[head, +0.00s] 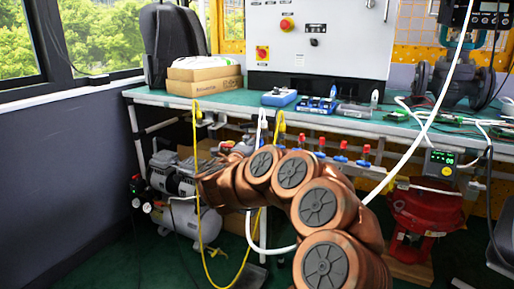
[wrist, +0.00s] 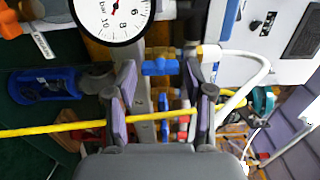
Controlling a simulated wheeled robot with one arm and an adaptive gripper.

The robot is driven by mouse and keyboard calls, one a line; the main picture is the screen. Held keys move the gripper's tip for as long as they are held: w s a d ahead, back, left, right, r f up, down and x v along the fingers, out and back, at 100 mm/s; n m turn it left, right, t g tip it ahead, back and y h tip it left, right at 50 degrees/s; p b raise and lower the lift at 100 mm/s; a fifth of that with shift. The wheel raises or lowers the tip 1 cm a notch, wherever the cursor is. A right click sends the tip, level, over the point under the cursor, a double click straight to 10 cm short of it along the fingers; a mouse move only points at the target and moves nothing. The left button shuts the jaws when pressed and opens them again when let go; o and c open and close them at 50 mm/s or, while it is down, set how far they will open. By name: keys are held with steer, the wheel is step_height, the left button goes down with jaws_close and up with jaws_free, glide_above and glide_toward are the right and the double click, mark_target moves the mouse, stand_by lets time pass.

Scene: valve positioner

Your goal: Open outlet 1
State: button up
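A row of small valves with red handles (head: 343,146) and blue parts (head: 320,155) runs under the front edge of the bench in the head view. I cannot tell which one is outlet 1. In the wrist view, a blue valve handle (wrist: 160,67) lies crosswise near the tips of my gripper (wrist: 163,85). The two fingers are spread apart, and I see no firm grip on the handle. Red handles (wrist: 183,124) show deeper between the fingers. In the head view my arm hides the gripper and the left end of the row.
A round pressure gauge (wrist: 112,14) is close to the left finger. A yellow hose (wrist: 50,128) crosses the wrist view, and a white hose (wrist: 262,72) curves at right. The bench (head: 230,105) overhangs the valves. A compressor (head: 187,215) and red tank (head: 425,215) stand below.

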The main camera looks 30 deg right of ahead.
steer(key=v, duration=1.2)
stand_by(0.5)
